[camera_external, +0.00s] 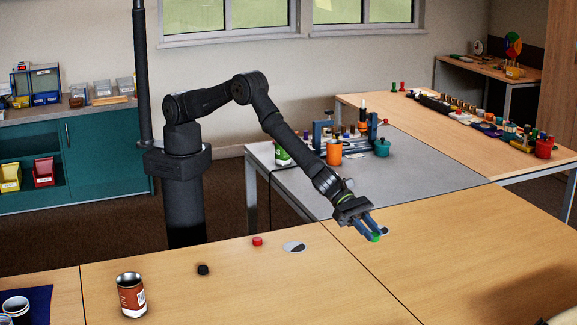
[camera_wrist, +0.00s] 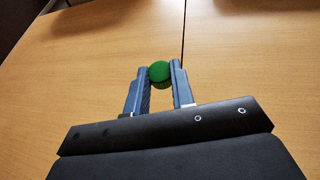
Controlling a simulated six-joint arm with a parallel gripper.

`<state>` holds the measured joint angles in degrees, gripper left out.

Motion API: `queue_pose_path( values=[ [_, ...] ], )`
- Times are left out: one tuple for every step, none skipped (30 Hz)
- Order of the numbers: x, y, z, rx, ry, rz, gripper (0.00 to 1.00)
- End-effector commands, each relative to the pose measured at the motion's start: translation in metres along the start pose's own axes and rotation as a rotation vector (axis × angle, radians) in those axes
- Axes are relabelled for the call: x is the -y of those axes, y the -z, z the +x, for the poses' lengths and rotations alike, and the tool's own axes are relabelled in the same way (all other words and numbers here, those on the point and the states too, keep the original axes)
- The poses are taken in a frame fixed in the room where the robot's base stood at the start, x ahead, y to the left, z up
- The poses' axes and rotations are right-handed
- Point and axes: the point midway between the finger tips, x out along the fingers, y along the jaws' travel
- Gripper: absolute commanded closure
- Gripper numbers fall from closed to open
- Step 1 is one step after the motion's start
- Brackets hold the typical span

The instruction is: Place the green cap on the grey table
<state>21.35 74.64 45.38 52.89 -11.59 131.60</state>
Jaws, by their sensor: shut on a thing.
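The green cap (camera_external: 375,237) is between the fingertips of my gripper (camera_external: 370,228), over the wooden table right of the middle in the external view. The wrist view shows the round green cap (camera_wrist: 159,73) held between the two blue-grey fingers of my gripper (camera_wrist: 160,80), with wood below it. I cannot tell exactly how high it is above the wood. The grey table (camera_external: 440,172) stands behind my gripper, beyond the wooden table's back edge.
On the grey table stand an orange container (camera_external: 334,152), a teal pot (camera_external: 382,148), a green can (camera_external: 282,150) and a blue rack; its right part is clear. A red cap (camera_external: 257,241), a black cap (camera_external: 203,269) and an open can (camera_external: 131,295) are on the wooden table (camera_external: 330,290).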

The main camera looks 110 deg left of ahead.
Motion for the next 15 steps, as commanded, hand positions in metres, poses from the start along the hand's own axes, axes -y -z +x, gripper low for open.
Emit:
queue_pose_path(
  values=[
    [-0.01, -0.001, -0.007, -0.002, -0.006, -0.003, 1.0],
    [-0.015, -0.002, -0.012, -0.003, -0.008, -0.005, 1.0],
    [-0.023, -0.003, -0.02, -0.004, -0.011, -0.007, 1.0],
    [-0.031, -0.002, -0.027, -0.007, -0.015, -0.008, 1.0],
    [-0.039, -0.003, -0.035, -0.008, -0.019, -0.009, 1.0],
    [-0.05, -0.003, -0.047, -0.011, -0.023, -0.012, 1.0],
    [-0.058, -0.002, -0.057, -0.013, -0.028, -0.013, 1.0],
    [-0.066, -0.002, -0.068, -0.014, -0.032, -0.016, 1.0],
    [-0.077, -0.002, -0.082, -0.016, -0.038, -0.018, 1.0],
    [-0.084, -0.001, -0.092, -0.017, -0.041, -0.02, 1.0],
    [-0.092, 0.0, -0.103, -0.018, -0.046, -0.023, 1.0],
    [-0.101, 0.002, -0.118, -0.02, -0.052, -0.026, 1.0],
    [-0.107, 0.002, -0.13, -0.02, -0.057, -0.03, 1.0],
    [-0.113, 0.004, -0.141, -0.022, -0.062, -0.031, 1.0],
    [-0.122, 0.005, -0.156, -0.021, -0.069, -0.035, 1.0]
  ],
)
